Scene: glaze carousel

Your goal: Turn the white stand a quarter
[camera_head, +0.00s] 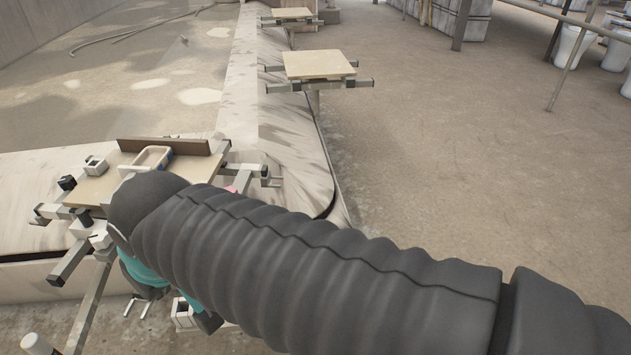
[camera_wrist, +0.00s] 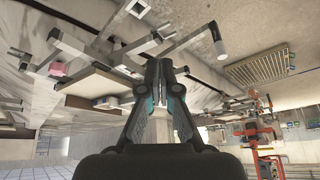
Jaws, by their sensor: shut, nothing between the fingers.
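The stand nearest to me is a pale board (camera_head: 97,187) on light grey metal bars (camera_head: 70,262), at the left of the head view. My arm hides its right and front parts. In the wrist view, which looks upside down, a board (camera_wrist: 98,84) and metal bars (camera_wrist: 100,58) show at the upper left. I cannot tell which part is the white stand. My gripper shows in the wrist view (camera_wrist: 160,62), with its fingers shut and empty, below the bars. Contact with a bar is unclear. In the head view my arm mostly hides the gripper.
A white, blue-marked loop (camera_head: 147,158) and a brown strip (camera_head: 178,146) are on the board. More boards on bars stand farther back, one (camera_head: 318,66) near the middle. An orange machine (camera_wrist: 252,130) shows at right in the wrist view.

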